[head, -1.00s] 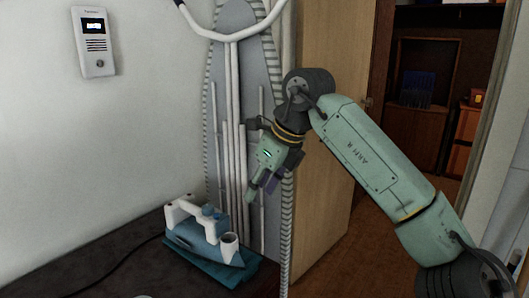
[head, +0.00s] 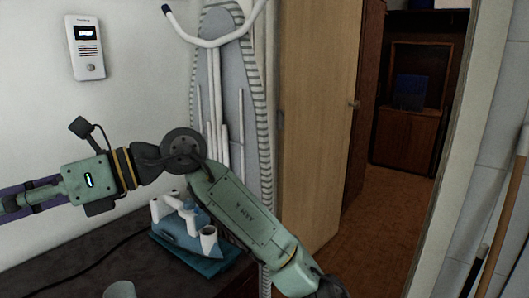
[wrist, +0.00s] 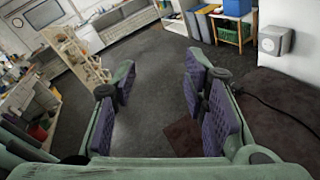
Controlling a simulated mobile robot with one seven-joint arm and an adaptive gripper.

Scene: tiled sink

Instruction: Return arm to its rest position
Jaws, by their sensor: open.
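My gripper (head: 25,196) is at the left edge of the head view, above the dark countertop, pointing left. My green arm crosses the lower middle of that view, bent at a dark joint in front of the ironing board. In the wrist view my gripper (wrist: 160,95) has its two purple-padded fingers apart, with only dark floor seen between them. Nothing is held.
A blue and white iron (head: 180,238) stands on the dark countertop (head: 75,262), partly behind my arm. An ironing board (head: 225,80) leans by a wooden door (head: 315,120). A white intercom (head: 85,47) hangs on the wall. Wooden shelving (wrist: 75,50) stands at left in the wrist view.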

